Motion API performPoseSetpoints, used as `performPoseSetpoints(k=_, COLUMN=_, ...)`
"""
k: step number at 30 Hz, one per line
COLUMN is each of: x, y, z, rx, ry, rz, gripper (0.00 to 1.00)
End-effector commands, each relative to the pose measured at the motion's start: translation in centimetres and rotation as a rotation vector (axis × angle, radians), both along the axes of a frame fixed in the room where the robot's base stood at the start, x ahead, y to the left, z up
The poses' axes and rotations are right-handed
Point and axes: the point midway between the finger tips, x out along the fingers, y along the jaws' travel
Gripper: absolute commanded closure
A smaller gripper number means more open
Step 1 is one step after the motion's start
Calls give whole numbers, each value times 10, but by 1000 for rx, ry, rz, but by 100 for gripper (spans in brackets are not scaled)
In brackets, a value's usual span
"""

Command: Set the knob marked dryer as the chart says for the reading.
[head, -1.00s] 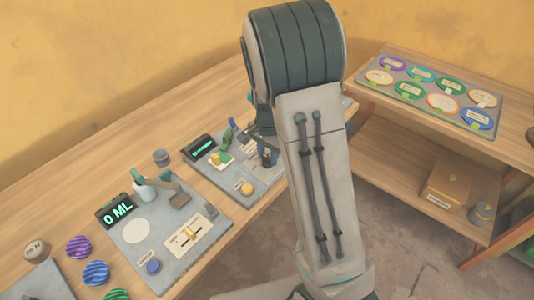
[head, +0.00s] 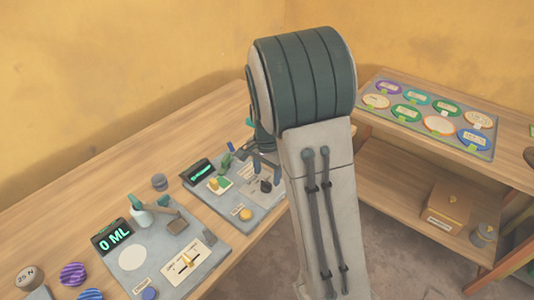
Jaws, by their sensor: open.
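A dark knob (head: 266,186) sits on a pale dial plate at the right side of the far grey panel (head: 232,202). Its marking is too small to read, so I cannot tell whether it is the dryer knob. My gripper (head: 264,165) is open and points down just above and behind this knob, apart from it as far as I can see. My arm hides part of the panel's right edge. The panel's dark display (head: 201,170) shows a green reading too small to read. No chart is legible in this view.
The far panel also has a green-and-yellow lever (head: 223,181) and a yellow button (head: 246,214). A nearer panel has a "0 ML" display (head: 114,236), a yellow slider (head: 187,262) and a blue button (head: 149,293). A tray of coloured discs (head: 487,148) lies on the right bench.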

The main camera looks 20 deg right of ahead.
Motion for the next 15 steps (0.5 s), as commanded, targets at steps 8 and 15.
performPoseSetpoints(k=8, x=0, y=0, z=65, rx=1, ry=-4, rz=1, gripper=45)
performPoseSetpoints(k=15, x=0, y=0, z=101, rx=0, ry=-1, rz=-1, gripper=45)
